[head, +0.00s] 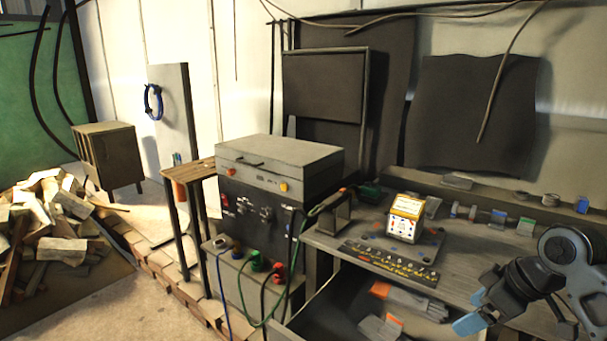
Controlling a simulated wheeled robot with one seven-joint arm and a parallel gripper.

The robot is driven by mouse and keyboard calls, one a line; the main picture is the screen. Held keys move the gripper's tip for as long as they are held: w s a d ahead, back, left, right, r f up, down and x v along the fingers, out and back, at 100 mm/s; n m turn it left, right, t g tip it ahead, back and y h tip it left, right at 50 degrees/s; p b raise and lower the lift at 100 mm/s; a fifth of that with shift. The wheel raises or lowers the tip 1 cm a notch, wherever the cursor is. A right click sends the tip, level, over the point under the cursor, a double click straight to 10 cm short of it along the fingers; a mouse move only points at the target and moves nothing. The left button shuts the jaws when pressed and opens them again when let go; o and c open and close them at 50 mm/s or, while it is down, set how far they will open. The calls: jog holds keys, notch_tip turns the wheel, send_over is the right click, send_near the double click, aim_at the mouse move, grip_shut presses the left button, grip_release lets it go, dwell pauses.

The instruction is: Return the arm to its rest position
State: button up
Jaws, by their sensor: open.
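My arm comes in at the lower right of the head view, with its dark joints in front of the workbench. My gripper (470,312) is at the arm's lower left end, with blue fingertips spread apart. It is open, and I see nothing between the fingers. It appears in front of the right part of the workbench (490,255), near the open drawer below. Part of the arm is cut off by the right edge of the picture.
A yellow and white box (405,217) stands on the bench. An open drawer (335,300) holds orange-marked items. A grey machine (278,165) with cables stands left of the bench. Small parts line the back shelf.

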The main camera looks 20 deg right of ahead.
jog(key=w+a+m+t+y, duration=0.1)
jog(key=w+a+t, duration=0.15)
jog(key=a, duration=0.65)
jog(key=w+a+m+t+y, duration=0.1)
jog(key=w+a+m+t, duration=0.15)
jog(key=a, duration=0.65)
jog(key=s+a+f+m+t+h, duration=0.1)
jog(key=s+a+f+m+t, duration=0.15)
jog(key=s+a, duration=0.45)
jog(key=s+a+f+m+t+h, duration=0.1)
jog(key=s+m+h, duration=0.1)
jog(key=s, duration=0.7)
jog(key=s+a+f+m+h, duration=0.1)
jog(key=s+a+f+h, duration=0.1)
jog(key=s, duration=0.7)
jog(key=s+d+r+n+t, duration=0.1)
jog(key=s+d+r+n, duration=0.2)
jog(key=s, duration=0.5)
jog(key=s+d+r+n+t, duration=0.1)
jog(key=s+d+r, duration=0.2)
jog(key=s+r, duration=0.35)
notch_tip(320, 180, down, 10)
jog(key=s+b, duration=0.1)
jog(key=b, duration=0.7)
jog(key=shift+s+r+y, duration=0.2)
jog(key=shift+y, duration=0.1)
jog(key=shift+d+g, duration=0.1)
jog(key=shift+g, duration=0.15)
jog(key=shift+c, duration=0.3)
